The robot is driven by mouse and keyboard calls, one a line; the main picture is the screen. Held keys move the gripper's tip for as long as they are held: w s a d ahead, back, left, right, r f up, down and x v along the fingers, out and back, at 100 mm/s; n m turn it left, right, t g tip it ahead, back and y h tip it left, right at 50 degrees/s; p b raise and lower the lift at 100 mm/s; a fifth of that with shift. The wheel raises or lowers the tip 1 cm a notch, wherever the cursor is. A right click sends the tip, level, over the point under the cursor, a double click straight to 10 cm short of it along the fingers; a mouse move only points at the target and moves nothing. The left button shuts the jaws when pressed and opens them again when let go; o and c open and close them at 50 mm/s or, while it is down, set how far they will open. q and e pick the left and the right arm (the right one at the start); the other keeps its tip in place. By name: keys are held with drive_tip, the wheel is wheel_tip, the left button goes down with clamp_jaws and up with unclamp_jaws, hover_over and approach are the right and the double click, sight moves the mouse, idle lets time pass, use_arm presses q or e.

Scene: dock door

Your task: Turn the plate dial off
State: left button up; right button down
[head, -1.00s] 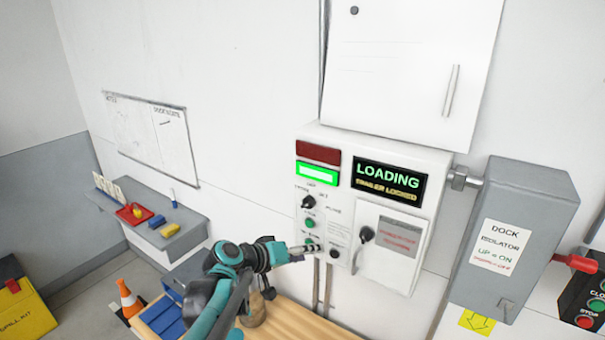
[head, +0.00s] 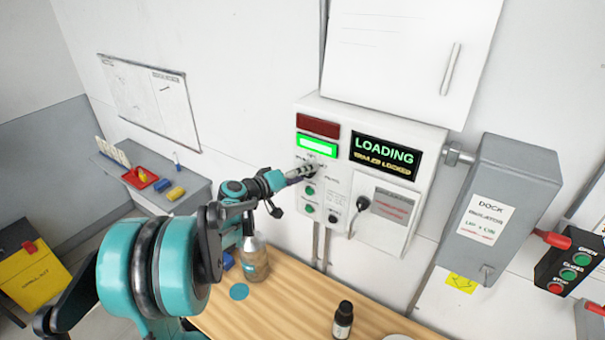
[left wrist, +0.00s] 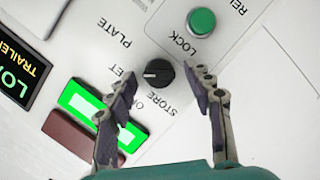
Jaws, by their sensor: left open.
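The plate dial (left wrist: 158,73) is a small black round knob with a pale pointer mark, on the white control panel (head: 424,160). In the left wrist view its pointer is toward the left; printed words, including PLATE and STORE, surround it. My left gripper (head: 302,174) is at the panel in the head view, where its fingertips largely hide the dial. In the left wrist view the left gripper (left wrist: 165,84) is open, with a finger on each side of the dial and visible gaps to both. My right gripper is not in view.
A green button (left wrist: 202,22) labelled LOCK sits close to the dial. A lit display (head: 385,154) reads LOADING. Another black switch (head: 362,203) is to the right. Below, a wooden bench (head: 290,300) holds a jar (head: 254,262) and a dark bottle (head: 343,320).

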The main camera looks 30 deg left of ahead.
use_arm(q)
drive_tip(key=shift+c, duration=0.3)
drive_tip(key=c, duration=1.1)
drive_tip(key=shift+a+f+n+t+h+b, duration=0.1)
drive_tip(key=shift+n+t+h+b, duration=0.3)
drive_tip(key=shift+n+b, duration=1.05)
drive_tip(key=shift+f+n+t+h+b, duration=0.1)
drive_tip(key=shift+n+t+h+b, duration=0.25)
drive_tip(key=shift+n+b, duration=1.1)
drive_tip(key=shift+a+f+n+t+h+b, duration=0.1)
drive_tip(key=shift+n+t+h+b, duration=0.3)
drive_tip(key=shift+n+b, duration=1)
drive_tip(key=shift+b, duration=0.3)
drive_tip(key=shift+w, duration=0.1)
